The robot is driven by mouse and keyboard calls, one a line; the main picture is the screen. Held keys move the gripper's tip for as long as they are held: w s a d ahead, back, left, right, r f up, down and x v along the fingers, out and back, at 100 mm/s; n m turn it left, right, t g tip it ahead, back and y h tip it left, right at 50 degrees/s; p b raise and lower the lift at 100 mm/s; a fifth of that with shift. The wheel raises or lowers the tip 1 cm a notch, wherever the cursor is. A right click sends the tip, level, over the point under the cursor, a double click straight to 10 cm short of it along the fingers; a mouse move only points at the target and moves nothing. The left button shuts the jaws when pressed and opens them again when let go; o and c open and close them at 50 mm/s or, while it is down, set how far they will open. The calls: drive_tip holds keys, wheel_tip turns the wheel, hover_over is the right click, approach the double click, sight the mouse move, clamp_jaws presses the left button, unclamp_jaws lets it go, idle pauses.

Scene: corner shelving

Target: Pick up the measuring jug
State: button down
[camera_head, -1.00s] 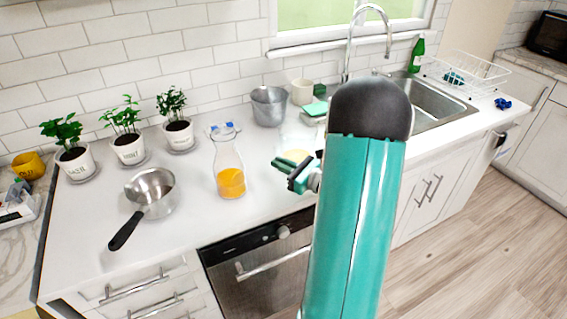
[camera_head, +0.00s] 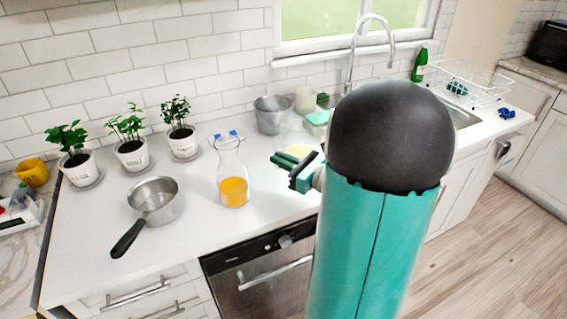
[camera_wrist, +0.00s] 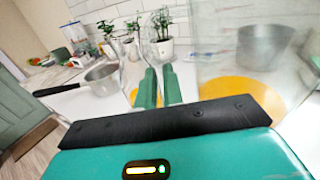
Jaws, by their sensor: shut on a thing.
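The measuring jug (camera_wrist: 222,62) is clear, with yellow-orange contents low inside. It fills the right of the wrist view. In the head view only its pale yellow contents (camera_head: 299,151) show clearly, just behind my gripper (camera_head: 291,169). My gripper's two green fingers (camera_wrist: 160,88) are close together at the jug's left side, shut on it. The exact spot between the fingers is hard to see. Whether the jug's base touches the counter cannot be told.
A glass bottle of orange juice (camera_head: 233,188) stands left of my gripper, and a saucepan (camera_head: 160,197) farther left. Potted herbs (camera_head: 131,153) line the wall. A metal pot (camera_head: 271,115) and the sink (camera_head: 463,117) lie behind. The front counter between saucepan and bottle is clear.

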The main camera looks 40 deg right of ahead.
drive_tip(key=s+a+r, duration=0.4)
drive_tip(key=s+a, duration=0.1)
drive_tip(key=a, duration=0.1)
drive_tip(key=shift+s+a, duration=0.4)
drive_tip(key=shift+s, duration=0.1)
idle(1.1)
